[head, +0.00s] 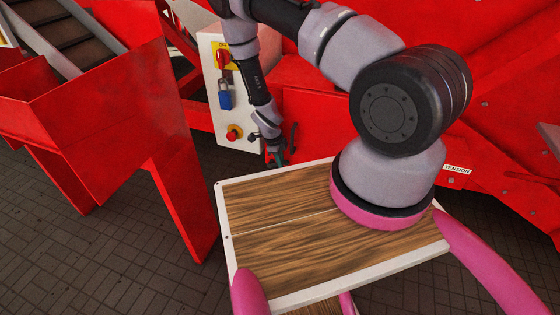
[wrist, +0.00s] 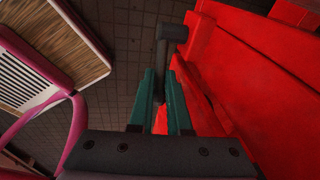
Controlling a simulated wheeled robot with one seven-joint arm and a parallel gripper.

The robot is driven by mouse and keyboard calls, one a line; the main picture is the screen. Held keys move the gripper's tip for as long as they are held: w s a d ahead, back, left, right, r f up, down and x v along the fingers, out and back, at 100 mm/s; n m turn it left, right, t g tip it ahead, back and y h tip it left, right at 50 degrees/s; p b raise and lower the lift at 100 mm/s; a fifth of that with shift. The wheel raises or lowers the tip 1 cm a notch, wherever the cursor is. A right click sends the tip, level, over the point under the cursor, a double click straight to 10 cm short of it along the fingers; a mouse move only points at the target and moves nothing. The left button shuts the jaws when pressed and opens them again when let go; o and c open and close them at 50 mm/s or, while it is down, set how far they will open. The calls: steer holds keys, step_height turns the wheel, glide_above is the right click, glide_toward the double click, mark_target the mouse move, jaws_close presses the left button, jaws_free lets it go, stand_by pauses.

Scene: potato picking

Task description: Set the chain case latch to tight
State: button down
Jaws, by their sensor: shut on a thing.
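The chain case latch shows in the wrist view as a dark handle (wrist: 172,32) with a crosswise grip and a stem running down between my fingers. It stands beside the red machine panel. My gripper (wrist: 160,78) has its two teal fingers shut on the latch's stem; the lower end of the stem is partly hidden by the fingers. In the head view my gripper (head: 277,162) is low beside the red machine side, and a thin dark handle (head: 293,136) shows just right of it. I cannot read any loose or tight marking on the latch.
A white control box (head: 238,128) with a red switch, blue padlock (head: 225,99) and red button stands left of my forearm. A red hopper frame (head: 120,120) is at the left. A label reading TENSION (head: 457,170) is on the red machine at right. Brick floor (head: 110,240) lies open at lower left.

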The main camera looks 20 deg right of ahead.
steer(key=c, duration=1.2)
jaws_free()
steer(key=shift+o, duration=0.2)
steer(key=shift+r, duration=0.1)
steer(key=v, duration=1)
steer(key=shift+a+r, duration=0.15)
steer(key=shift+r, duration=0.1)
